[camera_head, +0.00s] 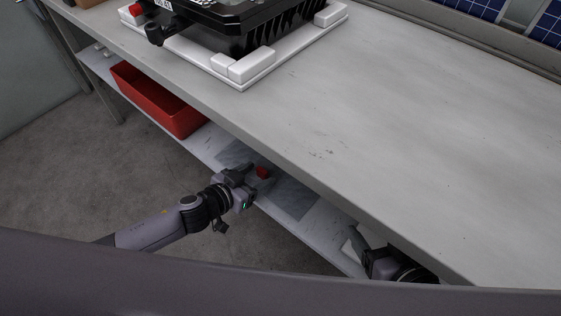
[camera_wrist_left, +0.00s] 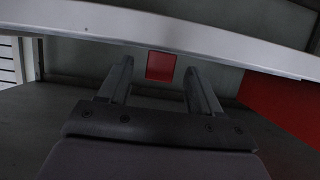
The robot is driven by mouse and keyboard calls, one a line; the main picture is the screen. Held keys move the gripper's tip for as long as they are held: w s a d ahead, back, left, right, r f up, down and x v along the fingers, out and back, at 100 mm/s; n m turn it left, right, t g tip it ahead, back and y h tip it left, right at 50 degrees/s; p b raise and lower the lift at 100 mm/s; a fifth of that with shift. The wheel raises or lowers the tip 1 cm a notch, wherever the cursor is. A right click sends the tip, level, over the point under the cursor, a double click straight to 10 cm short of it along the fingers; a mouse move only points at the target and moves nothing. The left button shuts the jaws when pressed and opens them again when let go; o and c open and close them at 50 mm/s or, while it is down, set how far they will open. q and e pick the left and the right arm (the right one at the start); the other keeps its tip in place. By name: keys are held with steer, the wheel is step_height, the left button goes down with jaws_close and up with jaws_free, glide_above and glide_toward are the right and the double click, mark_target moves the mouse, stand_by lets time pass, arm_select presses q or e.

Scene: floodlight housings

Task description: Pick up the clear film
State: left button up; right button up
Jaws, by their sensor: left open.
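Greyish see-through sheet patches that look like clear film (camera_head: 292,198) lie on the lower shelf under the bench; another such patch is partly behind my left gripper. No film can be made out in that view. My right gripper (camera_head: 362,243) is low at the right, partly hidden by the bench edge; its jaws are unclear.
A red bin (camera_head: 150,100) stands on the lower shelf at the left. The grey bench top (camera_head: 400,130) overhangs the shelf. A black floodlight housing (camera_head: 240,25) rests in a white fixture (camera_head: 240,78) on it. The bench top's middle and right are clear.

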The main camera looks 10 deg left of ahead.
arm_select(q)
steer(key=shift+w+d+f, duration=0.1)
steer(key=shift+w+d, duration=0.05)
steer(key=shift+w, duration=0.05)
steer(key=c, duration=1.1)
